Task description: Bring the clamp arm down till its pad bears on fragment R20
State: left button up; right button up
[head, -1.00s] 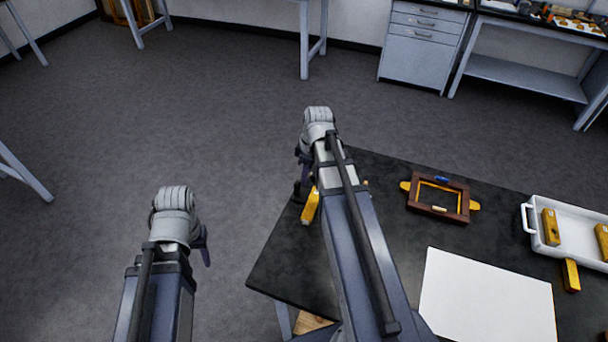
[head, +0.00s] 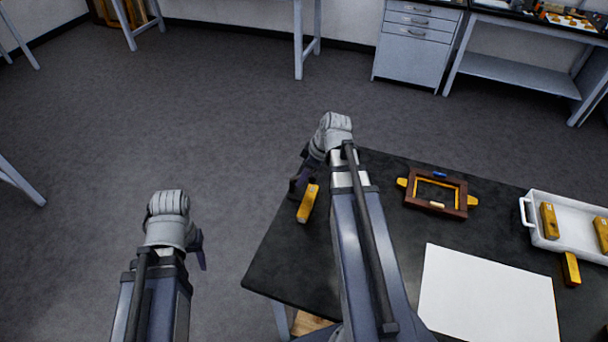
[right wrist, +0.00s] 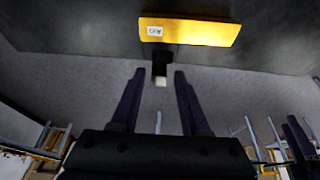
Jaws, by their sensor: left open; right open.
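A yellow-gold fragment (head: 308,204) lies at the left edge of the black table (head: 290,268). In the right wrist view the fragment (right wrist: 195,30) shows a small white label, too small to read surely. Just below it there, a short black piece with a pale tip (right wrist: 160,80), seemingly the clamp arm, lies between my open right fingers (right wrist: 158,73), which are apart from it. Whether its pad touches the fragment cannot be told. In the head view my right gripper (head: 299,178) is beside the fragment and hides the clamp. My left gripper (head: 201,252) is open and empty over the floor.
A brown frame with yellow pieces (head: 409,198), a white sheet (head: 485,300) and a white tray (head: 530,236) with yellow blocks are farther right on the table. Another yellow block (head: 571,268) lies by the tray. Floor left of the table is clear.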

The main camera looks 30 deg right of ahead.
aim_at(313, 177)
jog(key=shift+r, duration=0.1)
jog(key=p+v, duration=0.6)
jog(key=shift+r, duration=0.25)
jog(key=shift+s+d+r+p, duration=0.3)
jog(key=shift+r+p, duration=0.25)
jog(key=shift+p, duration=0.15)
jog(key=shift+f, duration=0.1)
